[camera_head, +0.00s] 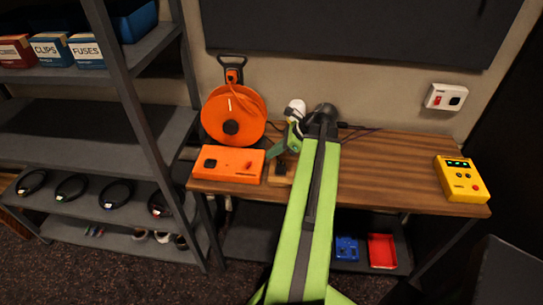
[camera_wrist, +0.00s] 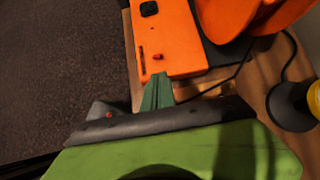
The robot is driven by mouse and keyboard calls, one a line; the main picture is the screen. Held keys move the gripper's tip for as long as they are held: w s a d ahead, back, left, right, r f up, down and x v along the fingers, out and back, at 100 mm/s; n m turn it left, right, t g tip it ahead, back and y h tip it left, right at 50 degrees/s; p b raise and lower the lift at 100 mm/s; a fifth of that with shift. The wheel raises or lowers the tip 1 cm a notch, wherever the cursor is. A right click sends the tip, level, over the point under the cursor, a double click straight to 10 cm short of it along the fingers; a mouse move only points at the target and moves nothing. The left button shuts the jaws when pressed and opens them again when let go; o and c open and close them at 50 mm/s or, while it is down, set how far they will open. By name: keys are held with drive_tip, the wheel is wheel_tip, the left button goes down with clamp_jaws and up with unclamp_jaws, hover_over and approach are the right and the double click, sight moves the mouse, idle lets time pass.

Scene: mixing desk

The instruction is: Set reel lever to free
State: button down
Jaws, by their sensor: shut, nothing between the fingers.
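The orange cable reel (camera_head: 233,115) stands at the left end of the wooden desk. In front of it is an orange box (camera_head: 228,163) with a black round part and a small red lever or switch (camera_head: 249,165) near its right end. In the wrist view the box (camera_wrist: 168,30) and the red part (camera_wrist: 157,57) show just beyond my fingers. My gripper (camera_head: 272,153) is shut and empty, with its green fingertips (camera_wrist: 157,90) close to that end of the box. I cannot tell if they touch it. The lever's setting is too small to read.
A yellow device (camera_head: 462,178) sits at the desk's right end, and a white switch box (camera_head: 446,97) is on the wall. A dark shelf rack (camera_head: 90,135) stands left of the desk. A lamp-like white object (camera_head: 295,108) is behind my gripper. The desk's middle right is clear.

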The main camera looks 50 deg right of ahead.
sight(250, 165)
drive_tip(key=b+x, duration=0.4)
drive_tip(key=x, duration=0.3)
drive_tip(key=shift+w+f, duration=0.1)
drive_tip(key=shift+f, duration=0.1)
drive_tip(key=shift+r, duration=0.1)
